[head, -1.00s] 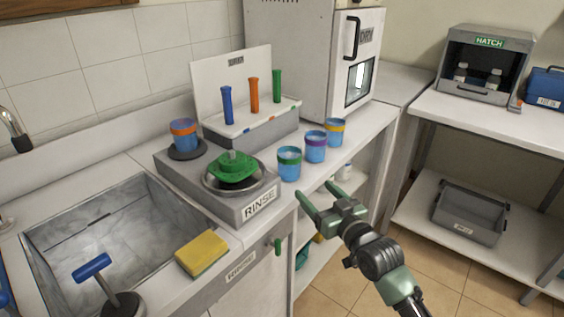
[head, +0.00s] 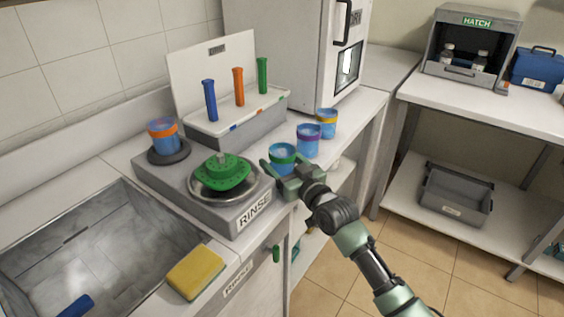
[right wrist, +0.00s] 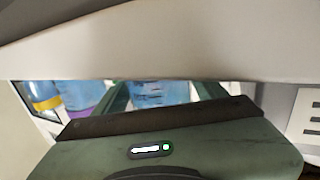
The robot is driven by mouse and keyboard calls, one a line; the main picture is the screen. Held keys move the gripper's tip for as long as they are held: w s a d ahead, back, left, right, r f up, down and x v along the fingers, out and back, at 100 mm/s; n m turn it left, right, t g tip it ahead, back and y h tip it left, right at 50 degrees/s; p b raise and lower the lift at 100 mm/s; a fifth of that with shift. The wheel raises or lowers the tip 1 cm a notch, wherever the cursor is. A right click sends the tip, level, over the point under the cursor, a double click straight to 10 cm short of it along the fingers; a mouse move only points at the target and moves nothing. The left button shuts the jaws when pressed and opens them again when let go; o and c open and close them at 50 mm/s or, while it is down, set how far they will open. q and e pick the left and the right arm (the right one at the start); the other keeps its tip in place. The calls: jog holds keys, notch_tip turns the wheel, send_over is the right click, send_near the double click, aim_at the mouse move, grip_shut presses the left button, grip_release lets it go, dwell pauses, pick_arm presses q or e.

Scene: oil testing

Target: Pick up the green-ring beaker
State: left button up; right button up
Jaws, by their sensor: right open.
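The green-ring beaker (head: 283,159) is a blue beaker with a green band, upright on the counter at the right of the rinse station. My right gripper (head: 282,166) is open, with its fingers on either side of this beaker and its palm in front, hiding the lower part. In the right wrist view a blue beaker (right wrist: 160,92) shows between the two green fingers; a pale band hides its upper part. Whether the fingers touch it cannot be told. My left gripper is not in view.
The purple-ring beaker (head: 308,143) stands close to the right, with the yellow-ring beaker (head: 326,125) behind it. The rinse station (head: 235,209) with a green insert (head: 222,175) is at left. An orange-ring beaker (head: 163,135) stands on its black pad.

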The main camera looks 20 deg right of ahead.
jog(key=shift+x, duration=0.85)
jog(key=c, duration=1.1)
jog(key=shift+c, duration=0.9)
jog(key=shift+r, duration=0.2)
